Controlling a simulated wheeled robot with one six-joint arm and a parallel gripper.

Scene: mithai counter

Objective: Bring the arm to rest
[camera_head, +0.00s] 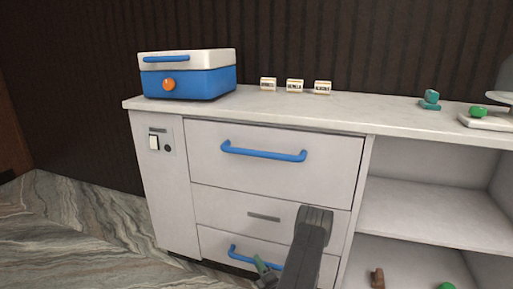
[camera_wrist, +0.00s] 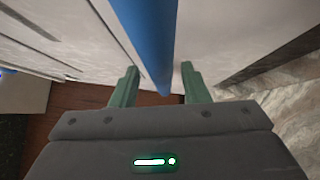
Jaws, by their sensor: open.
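My gripper (camera_head: 262,264) is low in front of the cabinet in the head view, at the blue handle (camera_head: 240,254) of the bottom drawer (camera_head: 212,240). My dark arm link hides the right part of that drawer. In the wrist view my two green fingers (camera_wrist: 159,66) are apart. A blue bar (camera_wrist: 150,30), the handle, runs down the picture between them, with a visible gap on each side. I cannot tell how deep it sits between the fingers. Nothing is gripped.
The top drawer with its blue handle (camera_head: 262,153) and the middle drawer (camera_head: 225,210) look shut. A blue and white box (camera_head: 190,82), three small labelled blocks (camera_head: 295,86) and a teal object (camera_head: 431,97) stand on the counter (camera_head: 370,118). Open shelves (camera_head: 430,215) lie right; marble floor (camera_head: 80,235) left is clear.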

